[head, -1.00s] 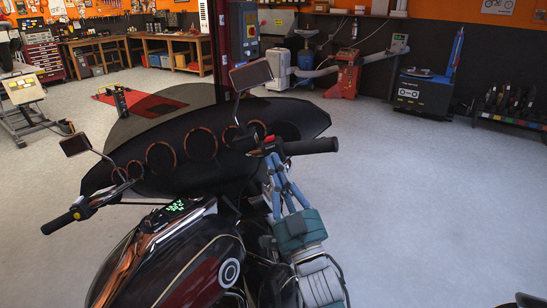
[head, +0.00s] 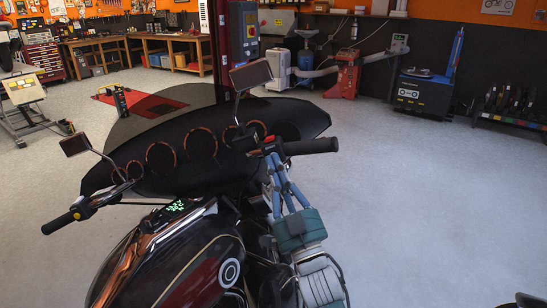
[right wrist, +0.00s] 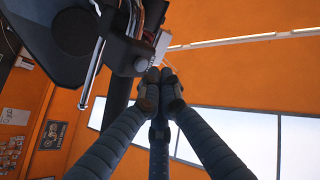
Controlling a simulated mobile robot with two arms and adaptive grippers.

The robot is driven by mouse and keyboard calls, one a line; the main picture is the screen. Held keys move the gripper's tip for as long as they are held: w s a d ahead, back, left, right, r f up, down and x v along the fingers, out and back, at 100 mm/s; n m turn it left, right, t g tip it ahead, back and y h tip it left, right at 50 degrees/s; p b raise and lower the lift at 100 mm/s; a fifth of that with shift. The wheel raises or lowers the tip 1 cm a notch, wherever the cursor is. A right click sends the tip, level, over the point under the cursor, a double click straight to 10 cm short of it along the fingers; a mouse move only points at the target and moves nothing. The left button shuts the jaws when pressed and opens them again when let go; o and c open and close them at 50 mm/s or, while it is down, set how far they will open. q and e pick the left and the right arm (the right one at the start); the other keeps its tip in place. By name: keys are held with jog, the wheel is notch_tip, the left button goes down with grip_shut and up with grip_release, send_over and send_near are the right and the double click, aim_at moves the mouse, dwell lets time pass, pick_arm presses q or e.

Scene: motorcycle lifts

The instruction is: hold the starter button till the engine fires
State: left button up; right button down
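The motorcycle's right handlebar grip (head: 312,146) is black and points right in the head view. A dark switch housing (head: 268,150) with a small red part on top (head: 270,139) sits at its inner end. The starter button itself cannot be made out. My right gripper (head: 271,163) comes up from below, its blue fingers reaching the housing's underside. In the right wrist view my right gripper (right wrist: 160,78) has its dark fingertips together, right at the housing (right wrist: 150,48). Whether they touch it or press a button is unclear. My left gripper is not in view.
The black fairing (head: 165,165) with round gauges lies ahead, with mirrors (head: 251,75) on both sides. The tank (head: 185,265) and a lit green display (head: 175,210) are at lower left. The left grip (head: 58,222) is free. Open floor (head: 420,190) lies to the right.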

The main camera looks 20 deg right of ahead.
jog(key=shift+w+d, duration=0.15)
jog(key=shift+w, duration=0.2)
jog(key=shift+w+d+f, duration=0.1)
jog(key=shift+w+d, duration=0.05)
jog(key=shift+w, duration=0.25)
dwell(0.7)
jog(key=shift+s, duration=0.1)
jog(key=shift+s+a, duration=0.35)
jog(key=shift+s, duration=0.4)
jog(key=shift+p, duration=0.3)
jog(key=s, duration=0.1)
jog(key=s+a+p, duration=0.1)
jog(key=s, duration=0.2)
jog(key=shift+s+a+r, duration=0.25)
jog(key=shift+a+r, duration=0.15)
